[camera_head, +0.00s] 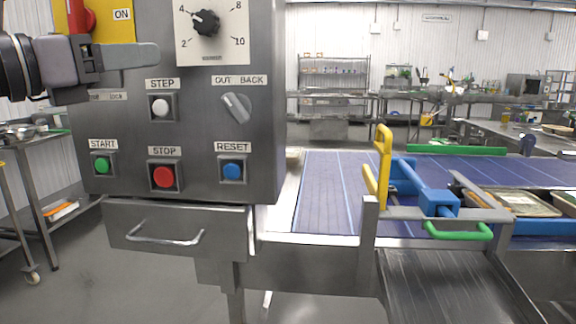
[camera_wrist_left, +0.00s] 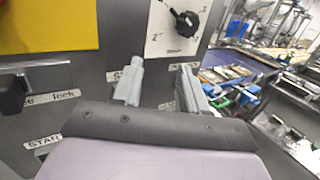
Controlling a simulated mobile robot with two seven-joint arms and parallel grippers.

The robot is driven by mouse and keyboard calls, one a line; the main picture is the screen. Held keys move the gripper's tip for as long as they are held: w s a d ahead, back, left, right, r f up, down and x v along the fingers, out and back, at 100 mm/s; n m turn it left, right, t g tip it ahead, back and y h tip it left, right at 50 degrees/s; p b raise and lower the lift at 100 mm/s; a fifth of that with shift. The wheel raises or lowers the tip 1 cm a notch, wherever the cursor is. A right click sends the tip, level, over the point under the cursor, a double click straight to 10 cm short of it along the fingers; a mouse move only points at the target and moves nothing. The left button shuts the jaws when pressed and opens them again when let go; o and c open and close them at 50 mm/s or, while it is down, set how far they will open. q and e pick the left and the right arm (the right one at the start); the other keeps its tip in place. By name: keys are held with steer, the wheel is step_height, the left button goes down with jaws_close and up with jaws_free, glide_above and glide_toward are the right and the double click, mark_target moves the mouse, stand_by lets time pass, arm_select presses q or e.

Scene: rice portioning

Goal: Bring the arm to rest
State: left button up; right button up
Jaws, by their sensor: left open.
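My left gripper (camera_head: 150,57) comes in from the left in the head view, in front of the upper left of a grey control panel (camera_head: 130,185). In the left wrist view its two fingers (camera_wrist_left: 158,88) stand apart with nothing between them. The panel carries a black dial (camera_head: 206,23), a white STEP button (camera_head: 160,107), a grey OUT/BACK switch (camera_head: 236,107), a green START button (camera_head: 102,164), a red STOP button (camera_head: 163,176) and a blue RESET button (camera_head: 233,171). The gripper partly hides the lock label. My right gripper is not in view.
A drawer (camera_head: 180,228) sits under the panel. A blue conveyor belt (camera_head: 325,190) runs to the right, with a yellow handle (camera_head: 382,165), a blue clamp (camera_head: 438,200) and a green handle (camera_head: 458,232). A steel cart (camera_head: 50,192) stands at left. Open floor lies below.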

arm_select(q)
steer(key=s+d+f+n+g+h, duration=0.1)
steer(key=s+d+f+n+h, duration=0.45)
steer(key=h, duration=0.45)
steer(key=w+a+f+n+t+y, duration=0.2)
steer(key=a+f+n+t+y, duration=0.25)
steer(key=f+n+y, duration=0.55)
steer(key=w+a+f+n+t+y, duration=0.1)
steer(key=a+f+n+t+y, duration=0.4)
steer(key=n+y, duration=0.9)
step_height(320, 180, down, 15)
steer(key=s+a+n+g+y, duration=0.1)
steer(key=s+a+n+g, duration=0.15)
steer(key=n+g, duration=0.5)
steer(key=s+d+f+n+g+h, duration=0.1)
steer(key=s+f+n+g, duration=0.2)
steer(key=f, duration=0.4)
steer(key=s+f+n+g, duration=0.1)
steer(key=s+f+g, duration=0.2)
steer(key=s+f, duration=0.4)
steer(key=s+d+f+g+h, duration=0.35)
steer(key=s+f+g, duration=0.45)
steer(key=s, duration=0.5)
steer(key=w+d+r+t+h+p, duration=0.1)
steer(key=w+d+r+t+p, duration=0.1)
steer(key=w+t+p, duration=0.5)
steer(key=d+t+p, duration=0.1)
steer(key=p, duration=0.4)
steer(key=shift+d+h, duration=0.3)
steer(key=shift+h, duration=0.05)
